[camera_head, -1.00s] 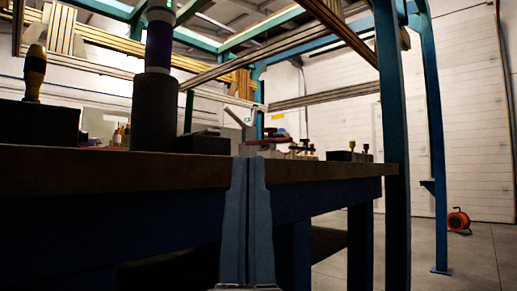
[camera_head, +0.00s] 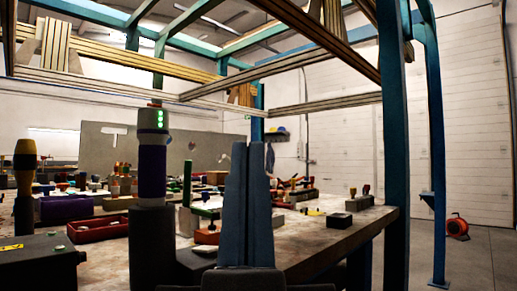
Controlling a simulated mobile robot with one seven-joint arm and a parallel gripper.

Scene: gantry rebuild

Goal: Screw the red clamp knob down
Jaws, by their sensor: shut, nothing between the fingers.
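My gripper (camera_head: 256,150) stands upright in the lower middle of the view, its two blue-grey fingers close together, shut and empty. It rises in front of the workbench (camera_head: 335,240) and hides part of the bench top. I cannot single out the red clamp knob for certain. Small red parts (camera_head: 304,182) show on the bench to the right of the fingers. A low block with a green upright (camera_head: 187,183) and a dark-capped piece stands to the left of the fingers. No red part touches the fingers.
A purple and white cylinder with green lights (camera_head: 152,160) stands in a dark holder (camera_head: 152,245) at left. A blue post (camera_head: 392,120) rises at right. An orange reel (camera_head: 456,227) sits on the floor.

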